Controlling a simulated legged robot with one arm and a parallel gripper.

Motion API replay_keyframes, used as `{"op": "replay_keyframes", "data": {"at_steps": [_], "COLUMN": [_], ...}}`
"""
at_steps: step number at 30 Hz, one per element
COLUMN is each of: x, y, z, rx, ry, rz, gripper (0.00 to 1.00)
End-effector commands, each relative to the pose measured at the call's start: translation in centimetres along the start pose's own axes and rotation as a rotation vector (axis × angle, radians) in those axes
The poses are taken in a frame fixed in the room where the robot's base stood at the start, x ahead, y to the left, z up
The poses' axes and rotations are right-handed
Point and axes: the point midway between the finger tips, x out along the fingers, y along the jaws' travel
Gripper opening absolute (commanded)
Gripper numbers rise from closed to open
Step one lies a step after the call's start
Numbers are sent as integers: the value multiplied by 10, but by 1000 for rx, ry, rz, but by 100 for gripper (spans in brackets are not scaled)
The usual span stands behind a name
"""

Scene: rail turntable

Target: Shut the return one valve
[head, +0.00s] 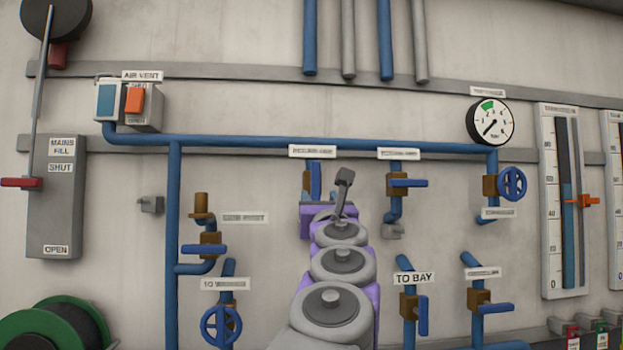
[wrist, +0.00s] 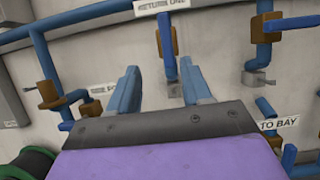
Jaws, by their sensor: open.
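The return one valve has a brass body (wrist: 160,42) and a blue lever (wrist: 168,32) beneath the RETURN ONE label (wrist: 160,6). The lever hangs roughly vertical, along its pipe. In the head view the lever (head: 315,180) shows just above my purple arm, which hides the lower part of this branch. My gripper (wrist: 160,66) is open and empty, its two blue fingers pointing toward the wall. In the wrist view the lever appears beyond the fingertips, above the gap between them. I see no contact.
Right of it is another valve (head: 398,184) with its lever horizontal. The TO BAY valve (head: 411,306) is lower right. A valve with a horizontal lever (head: 207,246) is at left. A blue header pipe (head: 240,142) crosses above. A gauge (head: 490,122) is at right.

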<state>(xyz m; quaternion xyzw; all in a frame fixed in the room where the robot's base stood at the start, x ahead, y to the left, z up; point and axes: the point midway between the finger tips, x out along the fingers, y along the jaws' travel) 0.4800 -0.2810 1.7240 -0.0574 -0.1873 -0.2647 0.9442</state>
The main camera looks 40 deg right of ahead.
Motion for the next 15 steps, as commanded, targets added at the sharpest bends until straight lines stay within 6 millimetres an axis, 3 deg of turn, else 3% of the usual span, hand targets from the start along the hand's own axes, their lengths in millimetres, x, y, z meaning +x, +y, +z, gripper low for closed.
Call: {"op": "replay_keyframes", "data": {"at_steps": [15], "x": [67], "y": [1], "z": [2], "rx": [4], "ry": [1], "rz": [1], "gripper": [49]}}
